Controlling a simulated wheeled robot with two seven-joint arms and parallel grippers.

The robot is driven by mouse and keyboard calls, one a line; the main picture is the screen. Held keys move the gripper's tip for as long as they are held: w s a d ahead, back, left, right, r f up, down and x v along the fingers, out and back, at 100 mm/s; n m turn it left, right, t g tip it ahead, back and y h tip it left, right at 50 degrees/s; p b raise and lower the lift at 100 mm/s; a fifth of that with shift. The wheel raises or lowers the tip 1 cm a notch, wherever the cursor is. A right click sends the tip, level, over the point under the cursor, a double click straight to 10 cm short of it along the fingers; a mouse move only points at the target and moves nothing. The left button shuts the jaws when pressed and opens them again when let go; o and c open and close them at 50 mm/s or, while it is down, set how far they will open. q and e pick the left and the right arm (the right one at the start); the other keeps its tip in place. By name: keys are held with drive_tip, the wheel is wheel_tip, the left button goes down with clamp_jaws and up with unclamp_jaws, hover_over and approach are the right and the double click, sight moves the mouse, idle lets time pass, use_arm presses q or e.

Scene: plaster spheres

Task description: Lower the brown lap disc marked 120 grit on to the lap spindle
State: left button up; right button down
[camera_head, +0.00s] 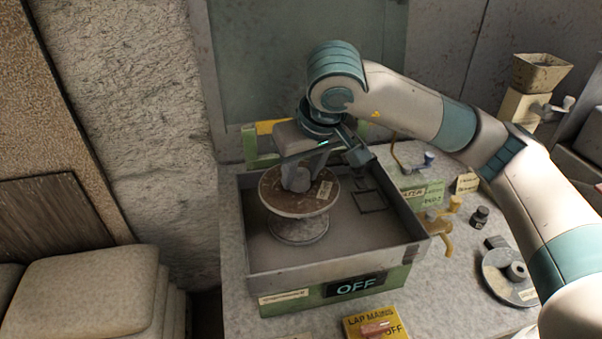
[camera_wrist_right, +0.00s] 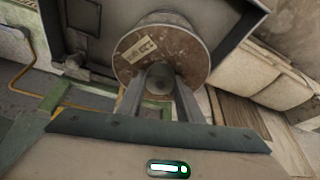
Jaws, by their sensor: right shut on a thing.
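The brown lap disc (camera_head: 283,203) has a pale label and a grey central knob, and it is over the tray in the head view. A round grey support (camera_head: 298,232) stands directly below the disc. The spindle's top is hidden by the disc, so I cannot tell whether they touch. My left gripper is not in view.
The walled grey tray (camera_head: 262,262) has an OFF display (camera_head: 355,286) in front. A yellow LAP MAINS box (camera_head: 375,325) sits before it. A grey disc with a knob (camera_head: 495,273) lies at right, near brass taps (camera_head: 440,222). The tray's right floor is mostly clear.

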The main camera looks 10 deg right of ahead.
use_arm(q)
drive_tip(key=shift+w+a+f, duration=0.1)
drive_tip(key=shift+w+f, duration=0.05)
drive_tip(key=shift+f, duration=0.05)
use_arm(e)
drive_tip(key=shift+d+f, duration=0.1)
